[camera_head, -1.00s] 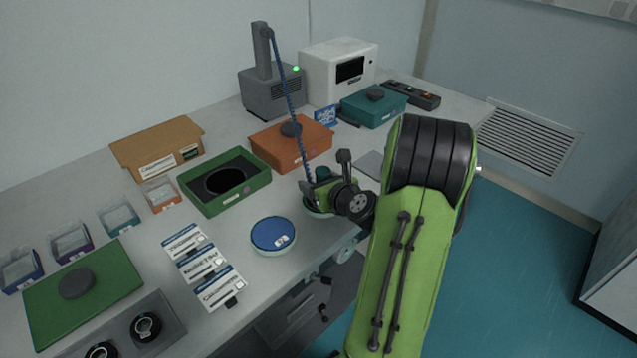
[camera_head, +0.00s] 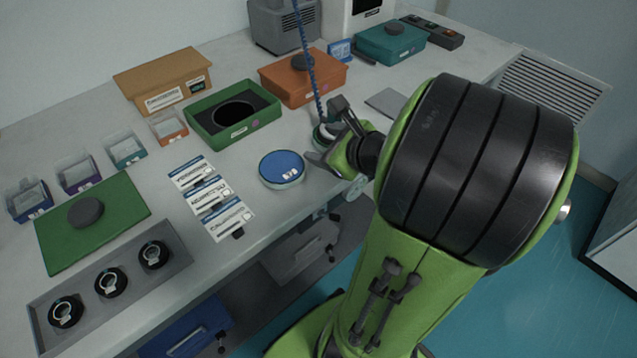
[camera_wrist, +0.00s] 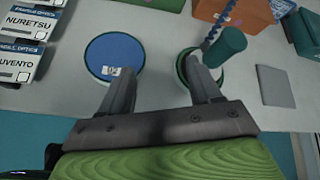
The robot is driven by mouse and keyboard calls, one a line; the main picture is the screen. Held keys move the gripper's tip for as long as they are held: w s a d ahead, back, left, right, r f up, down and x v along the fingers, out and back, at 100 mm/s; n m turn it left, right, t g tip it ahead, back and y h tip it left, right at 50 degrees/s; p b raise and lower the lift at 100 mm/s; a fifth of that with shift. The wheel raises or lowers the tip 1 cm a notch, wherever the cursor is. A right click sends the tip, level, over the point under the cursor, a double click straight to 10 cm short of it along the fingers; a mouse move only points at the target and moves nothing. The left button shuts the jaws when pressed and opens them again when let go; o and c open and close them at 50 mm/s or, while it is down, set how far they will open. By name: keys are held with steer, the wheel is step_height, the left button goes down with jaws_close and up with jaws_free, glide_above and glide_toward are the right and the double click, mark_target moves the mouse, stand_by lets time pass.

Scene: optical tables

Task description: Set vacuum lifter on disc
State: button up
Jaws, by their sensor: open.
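The disc is blue with a small white label and lies in a pale round dish; this blue disc (camera_head: 282,166) is left of my gripper in the head view and upper left in the wrist view (camera_wrist: 113,55). The vacuum lifter (camera_wrist: 232,42) has a teal cylindrical handle and a coiled blue hose. It stands at a round green-rimmed holder (camera_wrist: 182,66), partly hidden by my right finger. My gripper (camera_wrist: 157,72) is open and empty, its left finger by the disc's dish and its right finger in front of the holder. In the head view my gripper (camera_head: 326,136) partly hides the lifter.
Behind stand an open green box (camera_head: 233,112), an orange box (camera_head: 303,78) and a teal box (camera_head: 390,42). Label cards (camera_head: 211,197) lie left of the disc. A grey tray (camera_head: 183,242) with ring-topped pieces is at the front left. A flat grey plate (camera_wrist: 275,86) lies right of the holder.

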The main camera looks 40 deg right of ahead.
steer(key=a+n+g, duration=0.1)
steer(key=a+n, duration=0.2)
steer(key=n, duration=0.1)
steer(key=a+n+g+y, duration=0.1)
steer(key=a+n, duration=0.3)
steer(key=s+a+n+g, duration=0.1)
steer(key=a+n, duration=0.2)
steer(key=n, duration=0.1)
steer(key=shift+a+f+y, duration=0.25)
steer(key=shift+a+y, duration=0.15)
steer(key=s+a+r+n+g, duration=0.1)
steer(key=s+a+n, duration=0.2)
steer(key=n, duration=0.6)
steer(key=s+a+r+n+g+h, duration=0.1)
steer(key=s+a+n+g, duration=0.1)
steer(key=s+n, duration=0.6)
steer(key=shift+s+a+r+n, duration=0.25)
steer(key=shift+a+n, duration=0.6)
steer(key=shift+n, duration=0.35)
